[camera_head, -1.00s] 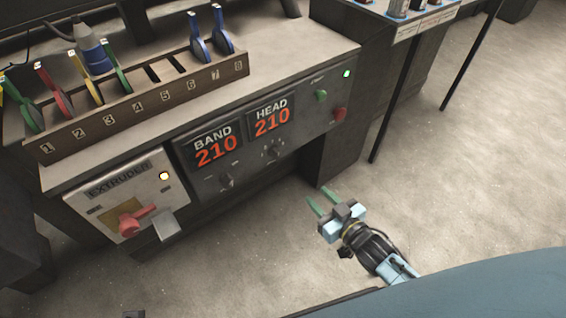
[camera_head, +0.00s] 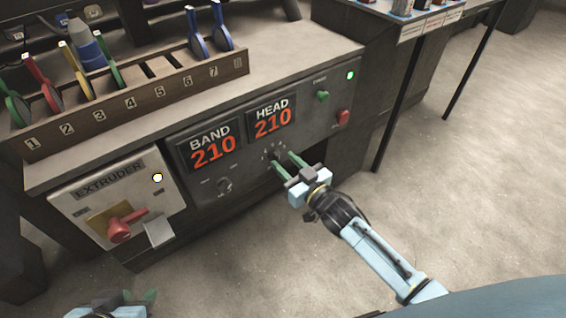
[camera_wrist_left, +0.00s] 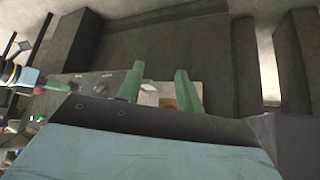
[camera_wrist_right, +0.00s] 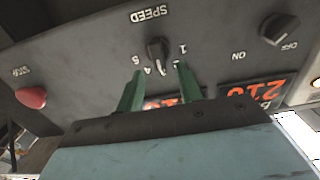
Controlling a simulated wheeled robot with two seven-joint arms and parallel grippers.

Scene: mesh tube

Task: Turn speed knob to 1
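The dark speed knob (camera_wrist_right: 157,50) is on the panel under the HEAD display, with "SPEED" and numerals around it upside down in the right wrist view. Its pointer is near the 4, though the exact setting is hard to read. In the head view the knob (camera_head: 276,154) is partly hidden by my right gripper (camera_head: 284,160). That gripper (camera_wrist_right: 159,68) is open, its green fingers pointing at the panel on either side of the knob; contact is not clear. My left gripper (camera_wrist_left: 160,69) is open and empty, and low at the bottom left of the head view (camera_head: 150,296).
An on/off knob (camera_head: 224,185) sits left of the speed knob. A red stop button (camera_head: 343,117) and green button (camera_head: 323,96) are to its right. The extruder box (camera_head: 92,194) with a red handle (camera_head: 122,228) is at left. A tool rack (camera_head: 140,109) stands above.

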